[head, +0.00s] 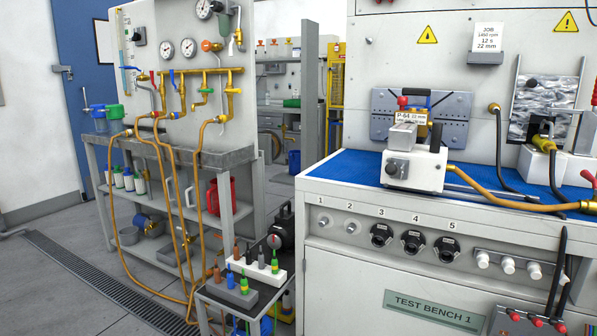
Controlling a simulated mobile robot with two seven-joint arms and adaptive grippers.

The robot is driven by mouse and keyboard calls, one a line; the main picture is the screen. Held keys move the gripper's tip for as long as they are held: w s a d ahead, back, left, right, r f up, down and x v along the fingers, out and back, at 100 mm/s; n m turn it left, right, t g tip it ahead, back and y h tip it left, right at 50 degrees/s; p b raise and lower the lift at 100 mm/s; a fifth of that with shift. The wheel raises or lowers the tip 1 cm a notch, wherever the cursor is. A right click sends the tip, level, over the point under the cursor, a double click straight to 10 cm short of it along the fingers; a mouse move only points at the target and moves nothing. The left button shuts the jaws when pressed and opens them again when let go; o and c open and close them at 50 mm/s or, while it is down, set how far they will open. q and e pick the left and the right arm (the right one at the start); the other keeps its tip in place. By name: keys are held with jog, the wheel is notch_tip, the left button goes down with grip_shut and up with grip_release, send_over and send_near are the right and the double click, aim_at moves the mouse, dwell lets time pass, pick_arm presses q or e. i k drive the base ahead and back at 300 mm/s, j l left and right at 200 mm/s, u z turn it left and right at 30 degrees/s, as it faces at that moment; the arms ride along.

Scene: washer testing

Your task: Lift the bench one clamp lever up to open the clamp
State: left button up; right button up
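Test bench one (432,312) stands at the right with a blue mat (340,167) on top. A brass-coloured part with a "P-64" tag (403,116) sits at a grey perforated plate (455,105) on the bench's back panel. A red knob (402,101) shows at the upper left of that part, and a black upright handle (436,137) stands in front of the plate. I cannot tell which of these is the clamp lever or how the clamp stands. A white box (412,170) partly hides the area. Neither of my grippers is in view.
An orange hose (505,197) runs right from the white box across the mat. Black cables (557,250) hang over the bench front at the right. A small cart (225,296) with coloured fittings stands left of the bench. A gauge rig (175,60) is further left.

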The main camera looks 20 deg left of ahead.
aim_at(392, 169)
jog(key=i+l+u, duration=0.15)
jog(key=u, duration=0.3)
jog(key=i+l+u, duration=0.3)
jog(key=u, duration=0.15)
jog(key=i, duration=0.05)
